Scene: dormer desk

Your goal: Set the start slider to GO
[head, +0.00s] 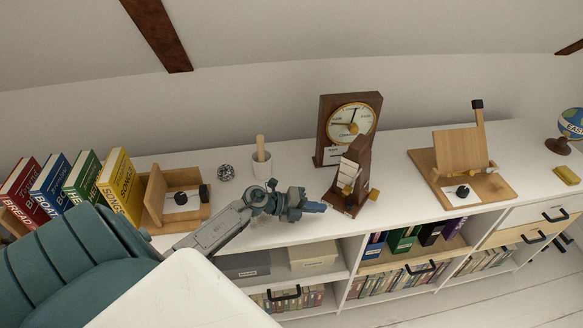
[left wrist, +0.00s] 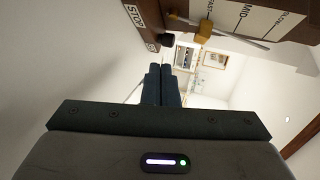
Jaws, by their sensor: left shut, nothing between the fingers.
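The dark wooden metronome (head: 352,176) stands near the shelf top's front edge. In the left wrist view its base carries a white STOP plate (left wrist: 134,15) and a smaller pale plate (left wrist: 152,47) whose lettering I cannot read. A black slider knob (left wrist: 167,40) sticks out beside the smaller plate. I cannot tell exactly where it sits along its travel. My left gripper (head: 323,207) is shut and empty, just left of the metronome's base. Its closed fingers (left wrist: 161,84) point toward the knob, seemingly apart from it. My right gripper is not in view.
A brass-coloured weight (left wrist: 204,31) sits on the metronome's thin rod. Behind stands a dial clock (head: 322,145). A cup (head: 261,165), a dark ball (head: 226,172) and a wooden stand (head: 155,196) are to the left. A wooden device (head: 425,163) stands right, with clear shelf between.

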